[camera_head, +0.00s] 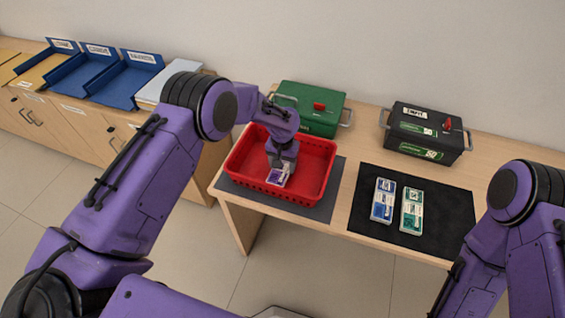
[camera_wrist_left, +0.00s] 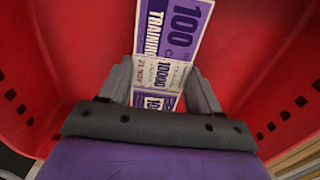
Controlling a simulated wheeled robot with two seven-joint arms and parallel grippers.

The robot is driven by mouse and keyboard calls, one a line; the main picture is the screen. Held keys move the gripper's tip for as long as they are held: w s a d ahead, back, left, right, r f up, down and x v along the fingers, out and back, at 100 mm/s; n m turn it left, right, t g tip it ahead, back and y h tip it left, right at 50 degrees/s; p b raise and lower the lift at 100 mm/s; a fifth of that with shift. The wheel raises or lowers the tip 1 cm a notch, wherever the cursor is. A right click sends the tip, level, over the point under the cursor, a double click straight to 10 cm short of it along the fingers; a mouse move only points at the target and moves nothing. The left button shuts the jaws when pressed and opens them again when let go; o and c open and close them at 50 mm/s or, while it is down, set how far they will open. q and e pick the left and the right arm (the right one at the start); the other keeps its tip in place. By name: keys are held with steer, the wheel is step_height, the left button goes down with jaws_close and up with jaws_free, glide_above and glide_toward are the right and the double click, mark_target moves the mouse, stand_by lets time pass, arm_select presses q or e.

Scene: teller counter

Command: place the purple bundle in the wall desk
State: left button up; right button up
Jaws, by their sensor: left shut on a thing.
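The purple bundle (camera_head: 278,178) is a stack of notes with a white band, printed "100" and "TRAINING". In the left wrist view the bundle (camera_wrist_left: 176,25) stands out between the fingers. My left gripper (camera_head: 281,164) points down inside a red basket (camera_head: 325,165) and is shut on the bundle. Whether the bundle touches the basket floor I cannot tell. The basket sits on a grey mat on a wooden desk (camera_head: 347,215) against the wall. My right arm shows at the right, but its gripper is out of view.
A green box (camera_head: 312,108) and a black box (camera_head: 427,133) stand behind. A blue bundle (camera_head: 383,200) and a green bundle (camera_head: 412,212) lie on a black mat (camera_head: 445,215). At the left, a low cabinet (camera_head: 75,125) holds several trays, including a blue one (camera_head: 125,82).

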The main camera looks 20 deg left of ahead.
arm_select(q)
steer(key=shift+f, duration=0.25)
steer(key=o, duration=1.1)
steer(key=shift+r, duration=0.3)
steer(key=shift+w+r, duration=0.1)
steer(key=shift+r, duration=0.25)
step_height(320, 180, up, 11)
steer(key=b, duration=0.2)
steer(key=shift+r, duration=0.15)
